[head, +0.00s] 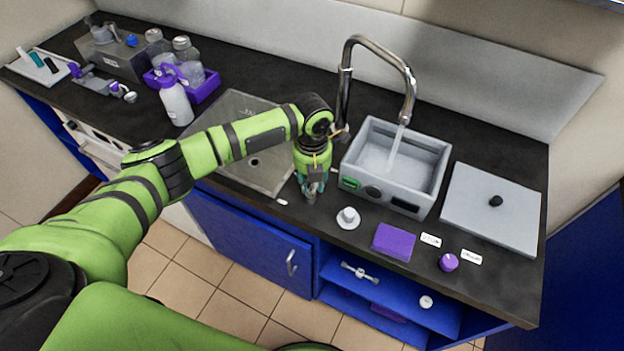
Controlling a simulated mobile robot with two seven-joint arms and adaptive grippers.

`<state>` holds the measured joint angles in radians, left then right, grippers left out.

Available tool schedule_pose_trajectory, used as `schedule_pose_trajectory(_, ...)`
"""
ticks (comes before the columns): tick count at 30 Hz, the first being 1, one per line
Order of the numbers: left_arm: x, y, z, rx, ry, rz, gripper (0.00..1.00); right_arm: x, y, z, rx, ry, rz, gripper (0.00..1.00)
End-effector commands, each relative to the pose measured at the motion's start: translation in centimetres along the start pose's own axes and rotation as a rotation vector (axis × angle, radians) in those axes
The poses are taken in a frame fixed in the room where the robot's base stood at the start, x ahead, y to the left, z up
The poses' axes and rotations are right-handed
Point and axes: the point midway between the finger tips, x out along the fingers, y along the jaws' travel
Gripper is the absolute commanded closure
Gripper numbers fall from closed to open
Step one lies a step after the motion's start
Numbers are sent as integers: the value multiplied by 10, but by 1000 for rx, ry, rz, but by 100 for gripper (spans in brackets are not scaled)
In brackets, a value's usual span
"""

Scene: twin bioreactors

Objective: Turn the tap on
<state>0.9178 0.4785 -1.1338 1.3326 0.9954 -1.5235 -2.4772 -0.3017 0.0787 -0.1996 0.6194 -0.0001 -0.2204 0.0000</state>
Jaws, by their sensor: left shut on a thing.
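The chrome tap (346,75) rises behind the counter and arches right over a grey box-shaped bath. A pale stream of water (396,142) runs from its spout into the bath (436,168). My left gripper (311,194) points down over the counter, in front of the tap's base and left of the bath. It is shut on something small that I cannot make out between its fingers. My left wrist overlaps the area by the tap's base, so the tap's lower part is partly hidden. My right gripper is not in view.
A steel sink (235,108) lies left of my gripper. A white round piece (348,217), a purple block (394,242) and a purple knob (448,262) sit near the front edge. A grey lid (492,225) lies right. Bottles and a purple caddy (205,88) stand at back left.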

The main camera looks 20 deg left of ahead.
Motion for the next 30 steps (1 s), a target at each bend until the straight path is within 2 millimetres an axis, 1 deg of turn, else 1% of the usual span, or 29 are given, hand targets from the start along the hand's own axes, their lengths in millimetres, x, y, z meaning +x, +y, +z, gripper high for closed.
schedule_pose_trajectory(1,1,0,-1,0,3,1,100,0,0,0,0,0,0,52)
schedule_pose_trajectory(2,1,0,-1,0,3,1,62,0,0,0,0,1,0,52)
schedule_pose_trajectory(3,1,0,-1,0,3,1,46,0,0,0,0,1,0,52)
schedule_pose_trajectory(11,1,0,0,-1,1,1,46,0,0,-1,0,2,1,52)
schedule_pose_trajectory(13,0,0,0,-1,1,0,46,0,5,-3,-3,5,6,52)
schedule_pose_trajectory(17,-9,0,0,0,-1,0,46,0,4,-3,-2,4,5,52)
schedule_pose_trajectory(20,-26,0,1,1,-3,0,46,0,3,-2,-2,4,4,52)
schedule_pose_trajectory(27,-78,0,1,0,-4,0,46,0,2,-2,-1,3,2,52)
schedule_pose_trajectory(30,-96,0,0,0,-2,1,46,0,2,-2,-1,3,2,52)
